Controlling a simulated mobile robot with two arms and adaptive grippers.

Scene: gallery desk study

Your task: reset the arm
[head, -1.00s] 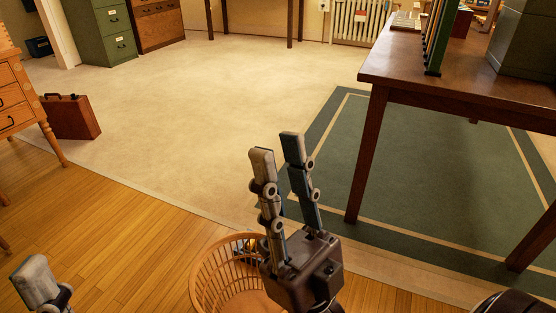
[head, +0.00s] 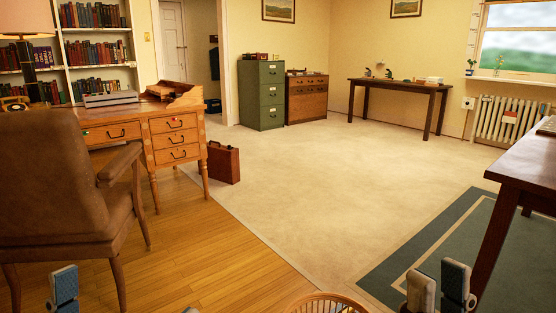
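My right gripper (head: 438,282) shows at the bottom right. Its two fingertips stand upright with a narrow gap between them and nothing held. Its palm is below the picture. My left gripper (head: 126,290) shows at the bottom left. One finger stands up in front of the chair, and only a sliver of what looks like the other tip shows at the bottom edge, well apart from it. I see nothing between them.
A wicker basket (head: 327,304) is left of my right gripper. A dark table (head: 528,165) stands at right on a green rug (head: 425,245). A brown armchair (head: 70,200) and wooden desk (head: 150,128) are at left. A briefcase (head: 223,163) stands by the desk. The middle carpet is clear.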

